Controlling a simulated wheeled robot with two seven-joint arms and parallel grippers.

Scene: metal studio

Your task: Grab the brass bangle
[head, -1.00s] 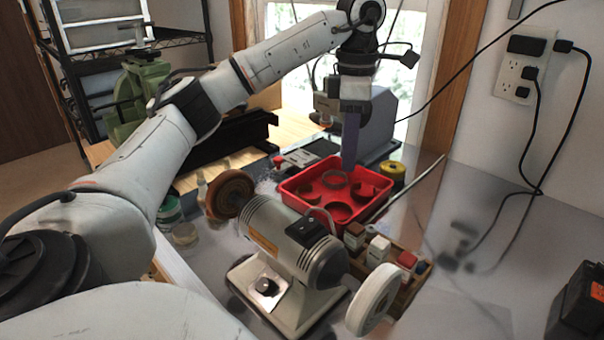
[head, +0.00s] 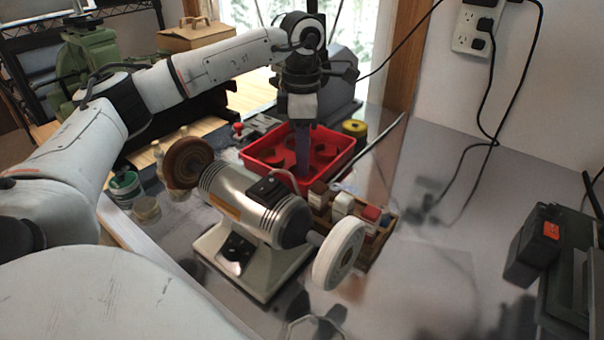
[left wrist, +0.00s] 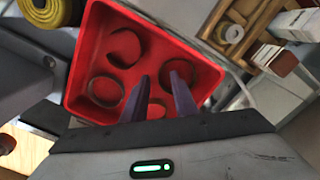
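A red tray (head: 258,156) holds several ring-shaped pieces and also shows in the left wrist view (left wrist: 78,62). One ring (left wrist: 125,47) lies near the tray's far side, one (left wrist: 105,90) at the left, and one (left wrist: 178,72) at the right fingertip. All look dark reddish-brown, so I cannot tell which is the brass bangle. My left gripper (head: 303,170) points down into the tray. In the left wrist view its two fingers (left wrist: 159,82) are apart with nothing visibly held. Whether they touch a ring is unclear. My right gripper is out of view.
A bench grinder (head: 262,215) with a brown wheel and a white wheel stands in front of the tray. A wooden box of small blocks (head: 357,245) is to its right. A yellow roll (head: 354,128) sits behind the tray. Open bench lies to the right.

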